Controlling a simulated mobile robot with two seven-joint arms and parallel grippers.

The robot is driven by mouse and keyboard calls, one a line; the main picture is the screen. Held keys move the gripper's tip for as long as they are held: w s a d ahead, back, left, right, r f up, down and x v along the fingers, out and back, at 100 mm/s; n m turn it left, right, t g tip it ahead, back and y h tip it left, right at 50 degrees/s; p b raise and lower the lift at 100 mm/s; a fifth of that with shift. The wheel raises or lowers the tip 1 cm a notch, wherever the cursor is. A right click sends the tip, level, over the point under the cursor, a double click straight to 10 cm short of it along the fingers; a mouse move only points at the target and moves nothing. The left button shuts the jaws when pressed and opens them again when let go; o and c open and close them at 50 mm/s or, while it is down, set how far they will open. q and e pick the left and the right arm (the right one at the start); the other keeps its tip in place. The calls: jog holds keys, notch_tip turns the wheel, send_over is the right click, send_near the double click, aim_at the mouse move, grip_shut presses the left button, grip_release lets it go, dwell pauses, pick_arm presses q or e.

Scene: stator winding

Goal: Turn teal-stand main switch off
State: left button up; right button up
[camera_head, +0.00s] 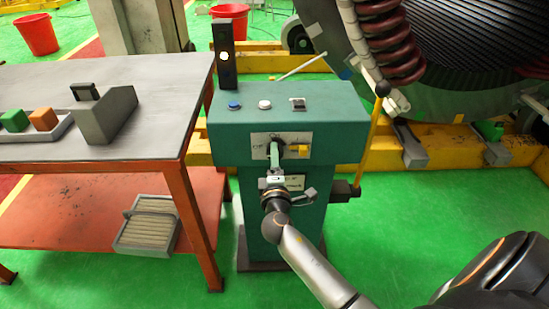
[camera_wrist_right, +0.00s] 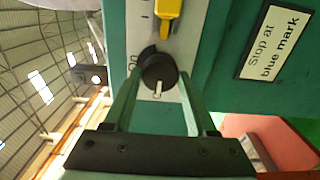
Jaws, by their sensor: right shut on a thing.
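The teal stand (camera_head: 235,150) is in the middle of the head view, with a white switch plate (camera_head: 262,139) on its front face. In the wrist view the main switch (camera_wrist_right: 158,68) is a round black knob with a white pointer mark, on a white plate. My right gripper (camera_head: 275,151) reaches the plate from the front. In the wrist view its two fingers (camera_wrist_right: 158,78) are closed on the knob from both sides. In the head view the gripper largely hides the knob. My left gripper is not in view.
A yellow part (camera_head: 298,151) sits on the plate just right of the gripper; it also shows in the wrist view (camera_wrist_right: 167,10). Buttons (camera_head: 264,104) are on the stand's top. A grey-topped table (camera_head: 150,85) stands close on the left, and a yellow-handled lever (camera_head: 372,135) on the right.

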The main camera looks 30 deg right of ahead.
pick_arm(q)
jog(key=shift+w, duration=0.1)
pick_arm(e)
jog(key=shift+r, duration=0.1)
jog(key=o, duration=1.4)
jog(key=shift+c, duration=0.2)
